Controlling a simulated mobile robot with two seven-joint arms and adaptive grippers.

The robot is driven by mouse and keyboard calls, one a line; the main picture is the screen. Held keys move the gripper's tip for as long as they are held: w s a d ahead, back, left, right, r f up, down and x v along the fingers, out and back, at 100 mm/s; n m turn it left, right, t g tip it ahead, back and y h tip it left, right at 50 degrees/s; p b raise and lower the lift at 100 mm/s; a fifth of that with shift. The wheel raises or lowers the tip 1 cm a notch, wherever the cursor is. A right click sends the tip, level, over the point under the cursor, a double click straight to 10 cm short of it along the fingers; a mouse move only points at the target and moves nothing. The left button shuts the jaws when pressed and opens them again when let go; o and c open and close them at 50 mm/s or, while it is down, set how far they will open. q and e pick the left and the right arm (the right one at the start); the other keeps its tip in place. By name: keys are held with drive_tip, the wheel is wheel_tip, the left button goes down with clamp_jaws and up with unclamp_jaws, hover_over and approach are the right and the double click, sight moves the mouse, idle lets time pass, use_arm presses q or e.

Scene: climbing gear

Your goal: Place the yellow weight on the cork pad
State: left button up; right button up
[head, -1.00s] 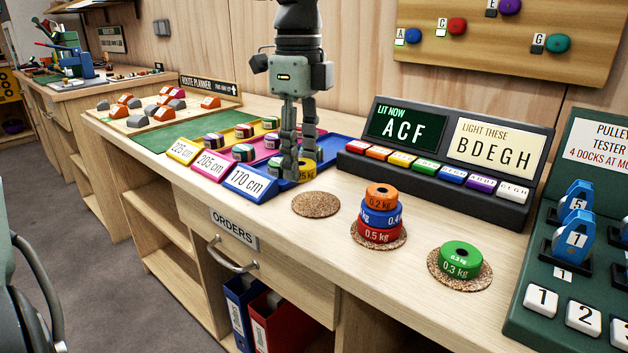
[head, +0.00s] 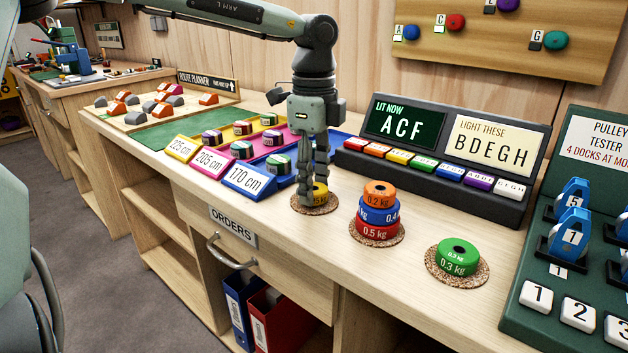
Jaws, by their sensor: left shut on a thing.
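The yellow weight (head: 319,198) is on or just above the left cork pad (head: 302,209); I cannot tell if it touches. My left gripper (head: 313,190) points down and is shut on the weight, its fingers hiding much of it. A second cork pad (head: 389,241) bears a stack: the orange 0.2 kg weight (head: 380,196), the blue weight (head: 379,213) and the red 0.5 kg weight (head: 377,231). A third cork pad (head: 444,276) bears the green 0.3 kg weight (head: 458,258). My right gripper is not in view.
Behind stands the dark console (head: 452,153) with a row of coloured keys. The blue tray (head: 252,183) marked 170 cm lies left of my gripper. The green pulley tester (head: 570,265) is at the right.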

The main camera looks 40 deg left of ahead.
use_arm(q)
drive_tip(key=shift+f, duration=0.1)
drive_tip(key=o, duration=1.1)
drive_tip(key=shift+o, duration=1.3)
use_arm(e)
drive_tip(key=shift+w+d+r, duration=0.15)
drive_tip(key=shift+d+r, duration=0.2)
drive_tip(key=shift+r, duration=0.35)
